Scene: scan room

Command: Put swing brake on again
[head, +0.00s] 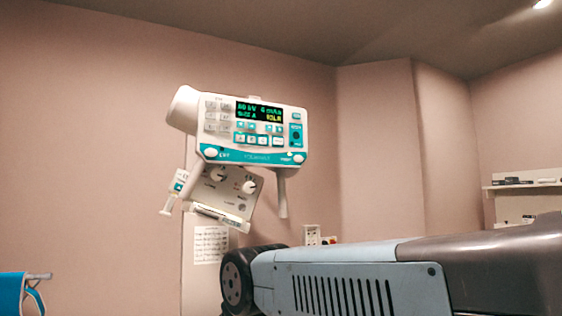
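A white and teal X-ray control head (250,126) hangs in the middle of the head view, with a lit display (259,112) of green and yellow digits and rows of buttons. Below it is a grey panel (226,192), tilted, with a few white knobs, one of them a right-hand knob (249,187). White handles stick out, one at the lower left (170,204) and one at the lower right (282,197). I cannot tell which control is the swing brake or how it is set. My gripper is not in view.
My own arm fills the lower right. A printed sheet (211,245) and a small wall box (312,235) are behind. A shelf (525,185) with small items is at the right. A blue object (12,293) is at the lower left edge.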

